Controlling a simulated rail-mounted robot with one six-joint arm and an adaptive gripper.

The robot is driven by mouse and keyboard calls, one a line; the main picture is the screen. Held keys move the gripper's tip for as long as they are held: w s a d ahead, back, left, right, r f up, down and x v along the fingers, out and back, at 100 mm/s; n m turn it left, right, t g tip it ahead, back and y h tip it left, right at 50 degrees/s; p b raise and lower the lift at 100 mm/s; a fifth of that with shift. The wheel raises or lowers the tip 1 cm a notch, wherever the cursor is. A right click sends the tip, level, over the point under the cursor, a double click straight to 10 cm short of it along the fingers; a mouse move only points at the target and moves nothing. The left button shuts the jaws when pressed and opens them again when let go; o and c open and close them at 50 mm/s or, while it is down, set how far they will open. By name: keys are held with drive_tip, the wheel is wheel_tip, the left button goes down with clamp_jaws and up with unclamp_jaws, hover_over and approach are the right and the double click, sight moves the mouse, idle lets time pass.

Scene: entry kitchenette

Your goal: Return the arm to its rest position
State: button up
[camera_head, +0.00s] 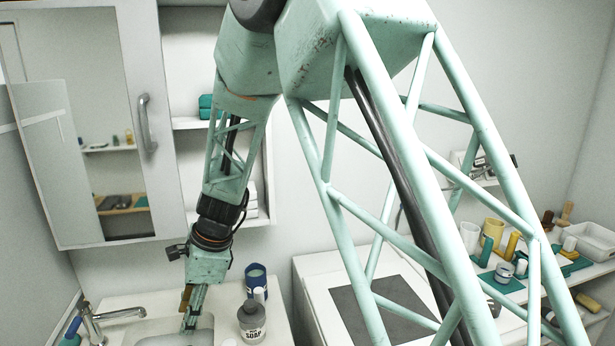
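My arm is mint green and reaches from the upper right down to the left across the view. My gripper (191,320) is at its lower end, pointing down over the white sink basin (150,335). The fingertips are small here, and I cannot see whether they are open, shut or holding something. A small brown-yellow piece shows beside the fingers; I cannot tell what it is. A dark soap bottle (252,324) stands on the counter to the right of the gripper, with a blue container (256,280) behind it.
A chrome faucet (95,322) stands left of the gripper. A mirrored cabinet (95,120) with a door handle hangs above the sink, beside open shelves (195,123). At right, a shelf holds yellow cups (493,233), several small items and a white bin (590,240).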

drive_tip(key=s+d+r+n+t+h+p, duration=0.1)
drive_tip(key=s+d+r+n, duration=0.15)
drive_tip(key=d+r, duration=1.05)
drive_tip(key=s+d+r+n+t+p, duration=0.1)
drive_tip(key=s+d+r+n+t, duration=0.15)
drive_tip(key=d+r, duration=1.1)
drive_tip(key=s+d+n+h+b, duration=0.1)
drive_tip(key=s+d+n, duration=0.3)
drive_tip(key=s+d, duration=0.8)
drive_tip(key=s+d+f+n+h+b, duration=0.1)
drive_tip(key=s+d+n, duration=0.3)
drive_tip(key=s+d, duration=0.8)
drive_tip(key=shift+s+d+n+t+h+b, duration=0.3)
drive_tip(key=shift+s+t+h+b, duration=0.3)
drive_tip(key=shift+s, duration=1.55)
